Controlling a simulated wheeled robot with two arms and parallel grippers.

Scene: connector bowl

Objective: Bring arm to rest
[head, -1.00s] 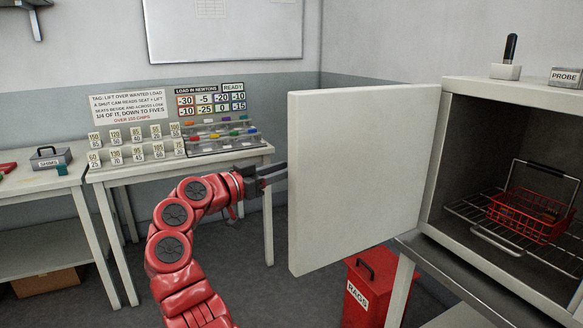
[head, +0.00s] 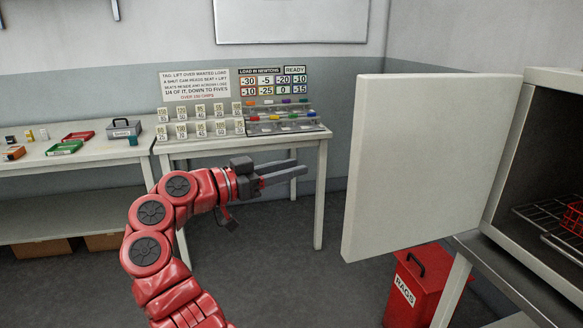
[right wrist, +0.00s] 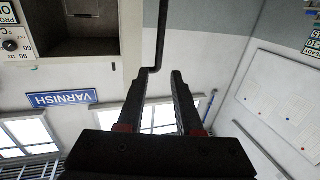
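My right arm is red and rises from the bottom of the head view. Its right gripper (head: 300,168) points right, in front of the load table and left of the open white door. Its dark fingers are apart with nothing between them in the head view. In the right wrist view the fingers (right wrist: 160,76) are also spread. A thin black bent rod (right wrist: 160,40) shows beyond and between the fingertips there; I cannot tell how far off it is. My left gripper is not in view.
The white cabinet door (head: 425,165) stands wide open right of the gripper. The cabinet (head: 535,85) holds a red basket (head: 574,222) on a rack. A red rags bin (head: 425,290) stands below. The load table (head: 200,146) carries number cards and coloured-handled pieces. Open floor lies below the gripper.

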